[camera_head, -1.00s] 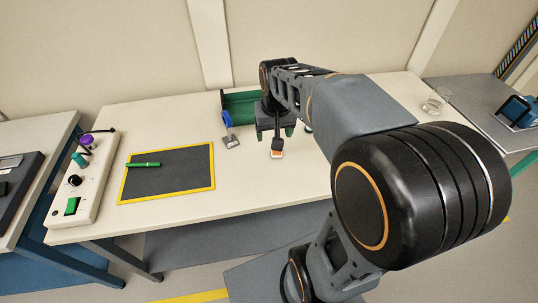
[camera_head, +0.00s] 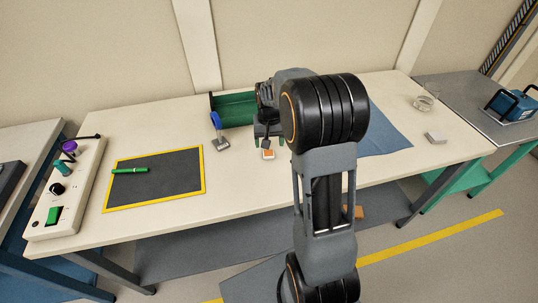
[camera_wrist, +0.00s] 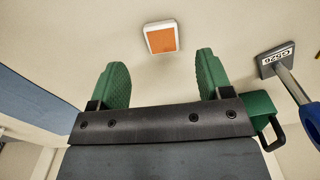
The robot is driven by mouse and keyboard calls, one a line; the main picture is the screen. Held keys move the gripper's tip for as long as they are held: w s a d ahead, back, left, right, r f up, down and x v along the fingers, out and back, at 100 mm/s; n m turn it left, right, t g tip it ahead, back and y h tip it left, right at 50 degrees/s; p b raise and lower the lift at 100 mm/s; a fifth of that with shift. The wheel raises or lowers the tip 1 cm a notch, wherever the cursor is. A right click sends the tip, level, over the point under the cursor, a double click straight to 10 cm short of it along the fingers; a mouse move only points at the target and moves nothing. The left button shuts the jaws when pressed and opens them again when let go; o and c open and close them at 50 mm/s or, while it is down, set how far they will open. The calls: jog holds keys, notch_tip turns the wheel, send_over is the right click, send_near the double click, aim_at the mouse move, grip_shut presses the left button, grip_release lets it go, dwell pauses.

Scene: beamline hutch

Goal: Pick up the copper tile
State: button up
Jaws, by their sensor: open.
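The copper tile (camera_head: 268,154) is a small orange square in a white frame, lying flat on the cream table. In the wrist view the copper tile (camera_wrist: 162,38) lies just beyond my fingertips, about midway between them and apart from both. My gripper (camera_wrist: 160,75) has two green fingers set wide apart with nothing between them. In the head view my gripper (camera_head: 266,136) is just behind the tile, partly hidden by my arm.
A yellow-edged dark mat (camera_head: 170,180) holds a green marker (camera_head: 130,170). A blue cloth (camera_head: 388,135), a grey block (camera_head: 436,138) and a glass dish (camera_head: 424,103) are at right.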

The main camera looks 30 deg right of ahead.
aim_at(269, 153)
jog(key=shift+a+f, duration=0.1)
jog(key=shift+f, duration=2.65)
jog(key=c, duration=1)
jog(key=shift+r, duration=0.1)
